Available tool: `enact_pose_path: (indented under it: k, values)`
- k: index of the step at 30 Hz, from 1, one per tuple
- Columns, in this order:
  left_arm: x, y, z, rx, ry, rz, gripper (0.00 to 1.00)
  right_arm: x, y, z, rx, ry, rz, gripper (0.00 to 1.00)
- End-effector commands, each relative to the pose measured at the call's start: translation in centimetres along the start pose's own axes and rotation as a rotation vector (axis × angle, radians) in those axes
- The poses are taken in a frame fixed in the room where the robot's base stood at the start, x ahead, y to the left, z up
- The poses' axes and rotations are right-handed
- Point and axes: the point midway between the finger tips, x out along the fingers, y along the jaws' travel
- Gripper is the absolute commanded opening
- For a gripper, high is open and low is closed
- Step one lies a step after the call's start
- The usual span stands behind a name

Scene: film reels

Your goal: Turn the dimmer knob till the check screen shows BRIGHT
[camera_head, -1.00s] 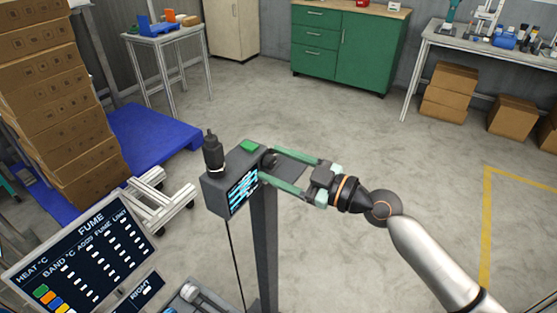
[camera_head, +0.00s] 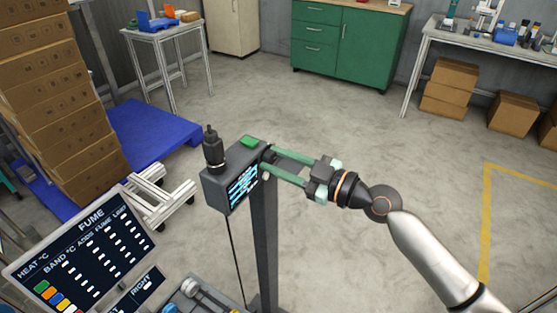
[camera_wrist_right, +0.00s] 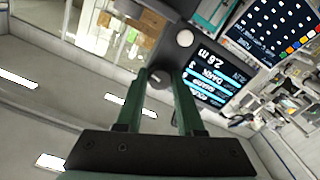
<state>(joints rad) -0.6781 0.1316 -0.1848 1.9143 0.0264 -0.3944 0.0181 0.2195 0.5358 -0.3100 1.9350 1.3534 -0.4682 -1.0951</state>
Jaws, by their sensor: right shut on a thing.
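A dark grey box (camera_head: 221,193) stands on a post, with a lit screen (camera_head: 243,184) of cyan bars on its face. In the right wrist view this screen (camera_wrist_right: 207,85) is turned; one line seems to read DARK, the rest is unclear. A small dark round knob (camera_wrist_right: 159,78) sits on the box's side. My right gripper (camera_head: 267,162) is shut on the knob, its green fingers on either side of it in the right wrist view (camera_wrist_right: 158,84). In the head view the fingers mostly hide the knob. My left gripper is out of view.
A tilted panel headed FUME (camera_head: 92,240) stands at lower left, with a smaller sign reading RIGHT (camera_head: 137,292) below it. A black cylinder (camera_head: 212,150) and a green button (camera_head: 249,141) top the box. Stacked cartons (camera_head: 50,90) stand left.

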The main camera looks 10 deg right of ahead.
Motion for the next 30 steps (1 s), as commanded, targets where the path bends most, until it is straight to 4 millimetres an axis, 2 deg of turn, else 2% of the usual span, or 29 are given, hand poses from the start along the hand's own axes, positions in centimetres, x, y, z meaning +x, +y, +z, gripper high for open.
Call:
enact_pose_path:
  k: [8, 14, 30]
  values:
    - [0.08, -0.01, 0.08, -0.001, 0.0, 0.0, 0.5, -0.01, -0.02, 0.05, 0.022, -0.001, 0.0, 0.0]
    - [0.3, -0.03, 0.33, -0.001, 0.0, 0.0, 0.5, -0.01, -0.05, 0.08, 0.112, 0.0, 0.0, 0.0]
    - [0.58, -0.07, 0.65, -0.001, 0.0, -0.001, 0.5, -0.01, -0.1, 0.03, 0.592, -0.002, 0.0, 0.0]
